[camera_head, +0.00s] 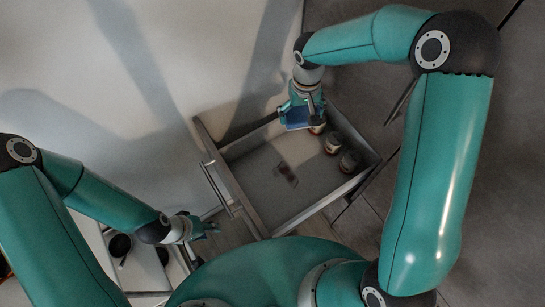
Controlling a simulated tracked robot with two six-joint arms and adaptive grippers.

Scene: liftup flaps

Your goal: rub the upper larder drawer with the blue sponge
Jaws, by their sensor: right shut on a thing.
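The upper larder drawer (316,209) is pulled open in the middle of the head view, with its floor in sight. A dark brownish patch (287,173) lies on the drawer floor near the middle. My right gripper (298,112) points down over the drawer's far end and is shut on the blue sponge (296,125). The gripper partly hides the sponge, and I cannot tell whether the sponge touches anything. My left gripper (211,228) is left of the drawer, near its front handle (217,186). Its fingers are too small to read clearly.
Several jars stand in the drawer along its right side, such as one jar (333,143) and another at the corner (350,161). Another white compartment (143,266) with dark round items (120,245) shows at the lower left. The drawer's middle and left floor are otherwise clear.

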